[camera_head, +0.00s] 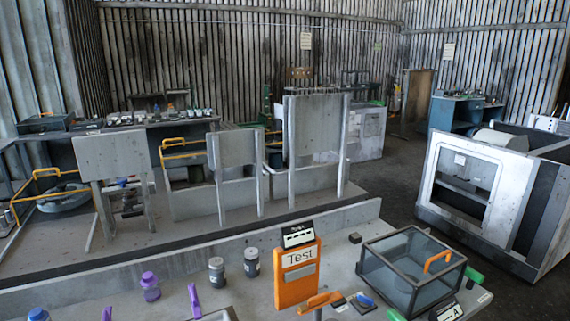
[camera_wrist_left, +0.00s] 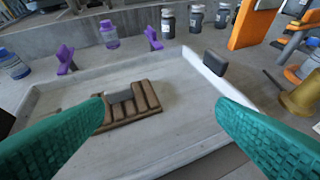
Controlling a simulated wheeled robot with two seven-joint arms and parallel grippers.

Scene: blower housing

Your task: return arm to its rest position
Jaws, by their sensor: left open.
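My left gripper (camera_wrist_left: 160,104) shows in the left wrist view as two teal ridged fingers spread wide apart with nothing between them. It is over a pale shallow tray (camera_wrist_left: 185,130). A brown slatted piece (camera_wrist_left: 135,103) with a small grey block (camera_wrist_left: 120,96) at it lies in the tray, seen between the fingers and apart from them. My arms do not show in the head view, and my right gripper is out of sight. I cannot make out a blower housing.
Purple clamp-like handles (camera_wrist_left: 66,58) stand at the tray's rim. Beyond are a purple-capped bottle (camera_head: 150,286), dark jars (camera_head: 251,262) and an orange "Test" stand (camera_head: 298,275). A clear-sided box (camera_head: 412,270) with an orange handle stands at the right.

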